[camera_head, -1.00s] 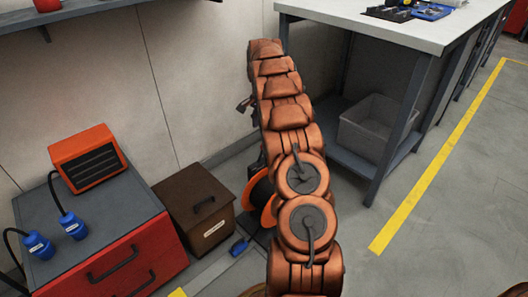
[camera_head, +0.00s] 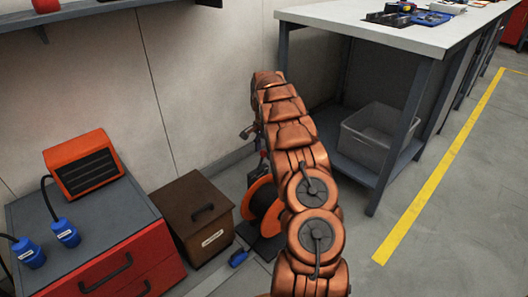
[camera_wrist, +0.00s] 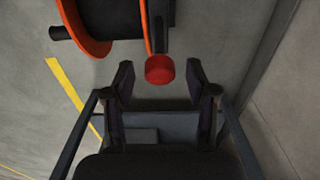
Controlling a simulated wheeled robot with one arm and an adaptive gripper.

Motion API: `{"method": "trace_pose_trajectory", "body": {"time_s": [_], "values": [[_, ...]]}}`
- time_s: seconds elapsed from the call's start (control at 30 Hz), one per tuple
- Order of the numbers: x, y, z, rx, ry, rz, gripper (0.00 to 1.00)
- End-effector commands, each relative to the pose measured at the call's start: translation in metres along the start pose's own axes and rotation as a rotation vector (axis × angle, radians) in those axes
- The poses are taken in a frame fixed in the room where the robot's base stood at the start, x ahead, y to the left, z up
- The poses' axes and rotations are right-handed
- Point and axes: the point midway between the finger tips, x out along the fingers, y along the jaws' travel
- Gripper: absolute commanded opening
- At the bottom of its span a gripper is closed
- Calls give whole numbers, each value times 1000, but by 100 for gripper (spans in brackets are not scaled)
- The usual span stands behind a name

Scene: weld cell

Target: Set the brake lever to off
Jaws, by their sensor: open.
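The brake lever's red knob (camera_wrist: 159,69) shows in the wrist view, beside the orange-flanged cable reel (camera_wrist: 100,30). My gripper (camera_wrist: 158,78) is open, and the knob appears between its two dark fingertips; I cannot tell whether they are level with it or whether either touches it. In the head view the reel (camera_head: 265,205) stands on the floor near the wall, partly behind my copper-coloured arm. My gripper there is mostly hidden by the arm, and the lever is not clearly visible.
A brown box (camera_head: 195,222) stands left of the reel, then a red cabinet (camera_head: 125,275) with an orange unit (camera_head: 80,165) on top. A workbench (camera_head: 380,32) with a grey bin (camera_head: 375,135) on its lower shelf stands to the right. A blue plug (camera_head: 238,258) lies on the floor.

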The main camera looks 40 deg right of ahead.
Motion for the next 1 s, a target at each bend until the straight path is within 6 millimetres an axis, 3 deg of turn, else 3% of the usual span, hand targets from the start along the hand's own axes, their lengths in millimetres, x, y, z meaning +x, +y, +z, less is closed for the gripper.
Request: {"method": "trace_pose_trajectory", "body": {"time_s": [0.17, 0.7, 1.0], "values": [[0, 0, 0, 0, 0, 0, 57], [0, 0, 0, 0, -1, 1, 1], [0, 0, 0, 0, -1, 1, 0]]}}
